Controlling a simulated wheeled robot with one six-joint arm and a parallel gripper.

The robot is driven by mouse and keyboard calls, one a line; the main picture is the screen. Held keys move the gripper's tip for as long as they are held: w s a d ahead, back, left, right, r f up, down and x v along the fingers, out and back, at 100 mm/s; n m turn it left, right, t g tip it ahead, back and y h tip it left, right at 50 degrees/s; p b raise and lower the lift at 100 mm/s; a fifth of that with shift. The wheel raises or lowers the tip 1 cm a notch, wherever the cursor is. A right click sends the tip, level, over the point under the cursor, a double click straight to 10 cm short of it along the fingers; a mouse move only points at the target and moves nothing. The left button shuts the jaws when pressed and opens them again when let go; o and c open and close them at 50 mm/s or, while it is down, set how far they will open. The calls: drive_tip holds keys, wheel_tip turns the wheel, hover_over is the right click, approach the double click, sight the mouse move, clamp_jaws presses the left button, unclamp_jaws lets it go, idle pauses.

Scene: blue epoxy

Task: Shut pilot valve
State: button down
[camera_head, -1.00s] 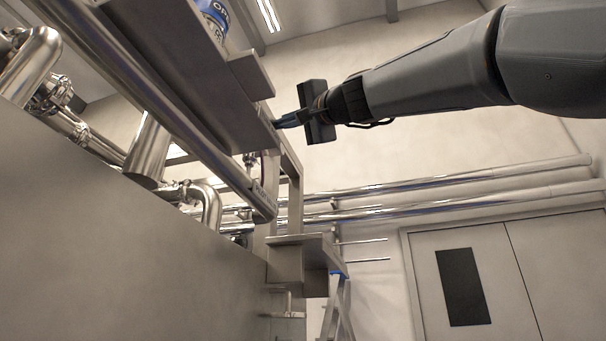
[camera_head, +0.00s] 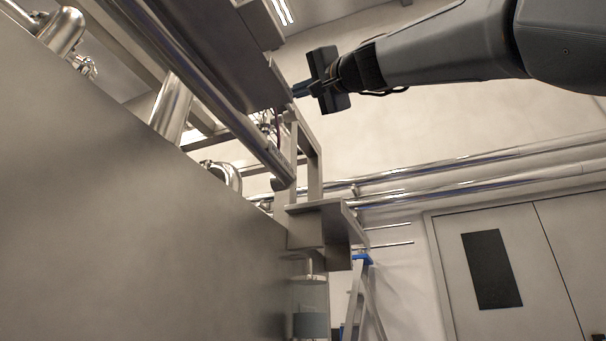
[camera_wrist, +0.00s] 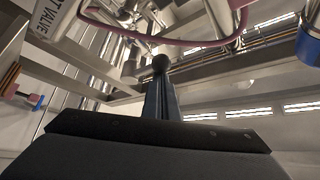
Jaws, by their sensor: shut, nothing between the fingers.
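My gripper (camera_head: 297,91) is at the edge of the grey steel shelf in the head view, its fingers pointing left. In the wrist view its two dark fingers (camera_wrist: 161,92) are together, with nothing between them. A dark round knob (camera_wrist: 161,63) shows right at the fingertips; I cannot tell whether they touch it. A label plate (camera_wrist: 48,22) at upper left ends in "T VALVE", its start cut off. A small red and blue fitting (camera_wrist: 36,101) is at the left edge. I cannot tell which part is the pilot valve's handle. The head view does not show the valve clearly.
A steel rail (camera_head: 215,100) runs below the shelf (camera_head: 190,50). A bracket frame (camera_head: 316,160) stands just beyond my gripper. A pink hose (camera_wrist: 165,41) crosses the wrist view. A blue-topped ladder (camera_head: 362,260) stands lower down. The space before the wall at right is open.

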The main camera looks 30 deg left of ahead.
idle(0.6)
drive_tip(key=d+f+b, duration=0.2)
drive_tip(key=d+b, duration=0.1)
drive_tip(key=d, duration=0.6)
drive_tip(key=shift+w+d+b, duration=0.15)
drive_tip(key=shift+w+b, duration=0.05)
drive_tip(key=shift+b, duration=0.1)
drive_tip(key=shift+f, duration=0.1)
idle(0.7)
